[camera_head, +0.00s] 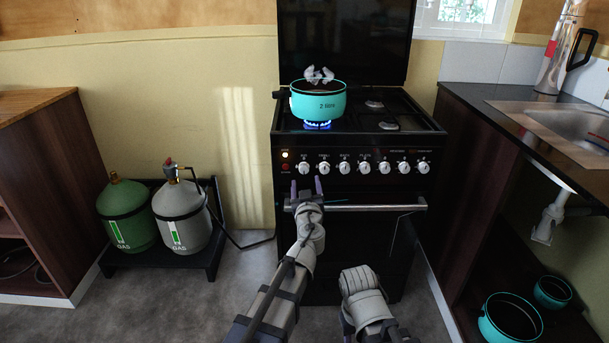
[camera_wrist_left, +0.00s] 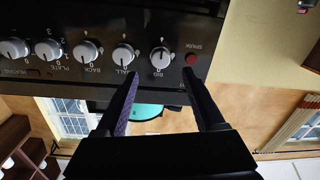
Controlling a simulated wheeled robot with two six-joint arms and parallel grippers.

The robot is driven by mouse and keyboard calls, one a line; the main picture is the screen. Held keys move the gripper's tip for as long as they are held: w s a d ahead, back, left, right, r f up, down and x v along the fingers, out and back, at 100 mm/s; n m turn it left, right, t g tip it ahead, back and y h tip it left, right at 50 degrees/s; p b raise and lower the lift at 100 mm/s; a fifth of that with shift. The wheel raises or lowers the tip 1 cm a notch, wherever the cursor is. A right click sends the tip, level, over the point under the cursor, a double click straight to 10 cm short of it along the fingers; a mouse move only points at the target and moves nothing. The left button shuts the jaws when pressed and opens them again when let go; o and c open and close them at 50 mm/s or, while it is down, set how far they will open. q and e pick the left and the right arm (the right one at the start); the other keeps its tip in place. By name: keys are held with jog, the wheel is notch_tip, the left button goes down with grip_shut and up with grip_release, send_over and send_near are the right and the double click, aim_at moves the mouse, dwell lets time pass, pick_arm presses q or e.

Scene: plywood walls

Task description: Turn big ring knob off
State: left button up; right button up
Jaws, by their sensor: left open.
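The big ring knob (camera_head: 304,168) is the leftmost white knob on the black stove's front panel. In the left wrist view the knob (camera_wrist_left: 161,56) has the label BIG beside it. My left gripper (camera_head: 306,187) is open just in front of and below this knob in the head view. In the left wrist view its fingers (camera_wrist_left: 160,76) point at the panel, one on each side of the knob, with no grip on it. A blue flame (camera_head: 317,125) burns under the turquoise pot (camera_head: 318,106). My right arm shows low in the head view, its fingertips hidden.
Several other knobs (camera_head: 364,168) continue to the right. A red spark button (camera_wrist_left: 191,58) is beside the big ring knob. The oven handle (camera_head: 385,207) runs below the panel. Gas bottles (camera_head: 183,218) stand left; a sink counter (camera_head: 500,100) is at right.

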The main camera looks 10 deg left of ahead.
aim_at(304, 170)
pick_arm(q)
jog(key=w, duration=0.3)
jog(key=w+a, duration=0.1)
jog(key=w, duration=0.2)
jog(key=shift+w+a, duration=0.2)
jog(key=shift+w, duration=0.05)
jog(key=shift+c, duration=0.3)
grip_shut()
